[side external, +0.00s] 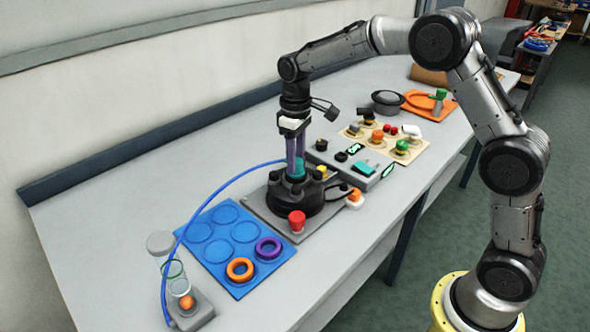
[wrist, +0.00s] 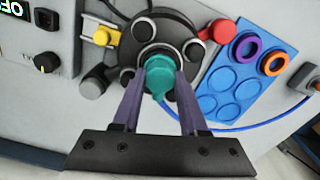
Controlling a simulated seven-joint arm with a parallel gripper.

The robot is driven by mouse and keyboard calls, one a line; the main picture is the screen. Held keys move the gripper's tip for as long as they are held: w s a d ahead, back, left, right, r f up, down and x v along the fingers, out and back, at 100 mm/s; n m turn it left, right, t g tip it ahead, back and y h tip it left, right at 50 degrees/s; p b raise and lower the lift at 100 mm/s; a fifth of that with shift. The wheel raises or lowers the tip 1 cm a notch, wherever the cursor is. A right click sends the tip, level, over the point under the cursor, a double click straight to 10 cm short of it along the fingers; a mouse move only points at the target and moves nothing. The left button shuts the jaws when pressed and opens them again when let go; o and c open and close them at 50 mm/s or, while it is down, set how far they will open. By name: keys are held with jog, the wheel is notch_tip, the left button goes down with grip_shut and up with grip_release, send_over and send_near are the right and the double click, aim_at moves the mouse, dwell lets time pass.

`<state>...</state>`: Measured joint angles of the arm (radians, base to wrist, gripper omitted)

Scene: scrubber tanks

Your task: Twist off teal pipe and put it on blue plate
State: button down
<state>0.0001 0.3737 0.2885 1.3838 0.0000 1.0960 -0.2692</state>
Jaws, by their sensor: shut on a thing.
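The teal pipe (wrist: 159,76) stands in the middle of the black round tank base (side external: 288,207); in the side external view its teal part (side external: 296,168) shows low between my fingers. My gripper (wrist: 160,72) points down over the base, its two purple fingers shut on the teal pipe, one on each side. The pipe's lower end is hidden in the base. The blue plate (side external: 221,270) lies to the left of the base in the side external view, and to the right in the wrist view (wrist: 227,100). It has several round recesses; an orange ring (side external: 239,269) and a purple ring (side external: 268,248) lie on it.
A red knob (side external: 297,220) and a yellow knob (side external: 322,171) sit around the base. A blue hose (side external: 205,195) arches from the base to a glass flask (side external: 176,276) at the left. A grey control box (side external: 355,165) and a beige board (side external: 410,153) with knobs stand behind to the right.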

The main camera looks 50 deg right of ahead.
jog(key=shift+n, duration=0.8)
jog(key=shift+n, duration=0.3)
grip_release()
dwell(0.4)
jog(key=shift+r, duration=3.5)
